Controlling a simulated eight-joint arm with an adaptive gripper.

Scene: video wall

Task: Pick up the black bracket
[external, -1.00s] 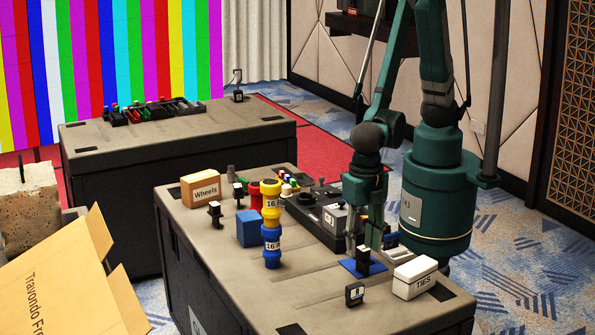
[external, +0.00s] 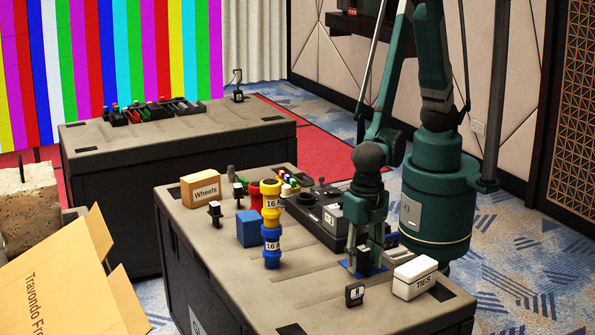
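A small black upright piece, which looks like the black bracket (external: 363,256), stands on a blue pad (external: 347,266) near the right side of the front case. My gripper (external: 364,258) points down over it, low above the case top. Its fingers look spread, one on each side of the piece. I cannot tell whether either finger touches it. The fingers hide part of the piece and much of the pad.
A white TIES box (external: 415,278) stands close to the right, and a small black labelled block (external: 355,294) stands in front. A black control panel (external: 322,218) lies behind left. Stacked yellow and blue connectors (external: 271,236) stand left. The front-left case top is clear.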

